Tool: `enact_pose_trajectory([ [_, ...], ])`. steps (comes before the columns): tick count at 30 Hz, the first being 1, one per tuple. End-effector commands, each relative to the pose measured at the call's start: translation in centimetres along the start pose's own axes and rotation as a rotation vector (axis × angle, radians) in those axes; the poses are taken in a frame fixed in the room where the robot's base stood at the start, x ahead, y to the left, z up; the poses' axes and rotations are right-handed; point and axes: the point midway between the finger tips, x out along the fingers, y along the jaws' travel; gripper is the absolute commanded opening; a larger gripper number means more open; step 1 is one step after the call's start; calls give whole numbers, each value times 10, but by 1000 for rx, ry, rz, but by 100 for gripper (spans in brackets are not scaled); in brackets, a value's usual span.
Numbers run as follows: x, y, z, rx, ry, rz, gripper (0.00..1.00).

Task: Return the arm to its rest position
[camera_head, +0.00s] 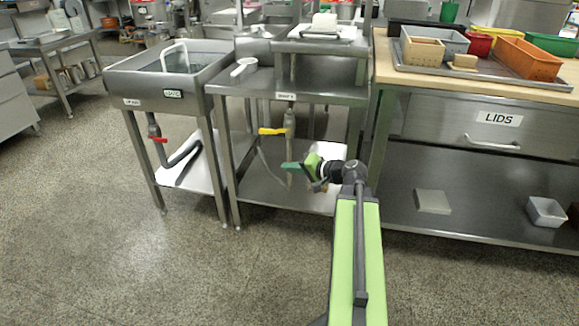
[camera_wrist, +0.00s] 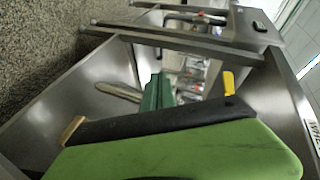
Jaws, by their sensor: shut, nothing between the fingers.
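My gripper (camera_head: 291,167) is at the end of my green arm, in the middle of the head view. It is shut and empty, pointing left in front of the middle steel stand. The yellow-handled valve (camera_head: 272,131) on the stand's pipe is just above and left of my gripper in the head view. The yellow handle (camera_wrist: 228,84) also shows in the wrist view. Whether my gripper touches the pipe cannot be told.
The steel stand (camera_head: 300,90) has a lower shelf close to my gripper. A sink (camera_head: 180,62) with a red-handled valve (camera_head: 159,141) stands at left. A wooden-topped bench with a LIDS drawer (camera_head: 490,122) stands at right. The floor (camera_head: 150,270) in front is clear.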

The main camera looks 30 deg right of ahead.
Motion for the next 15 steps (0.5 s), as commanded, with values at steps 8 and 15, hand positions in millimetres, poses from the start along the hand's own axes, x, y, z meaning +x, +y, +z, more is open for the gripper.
enact_pose_trajectory([
  [8, -5, 9, -1, 0, 2, 0, 0],
  [15, -6, 9, -1, 1, 4, 1, 0],
])
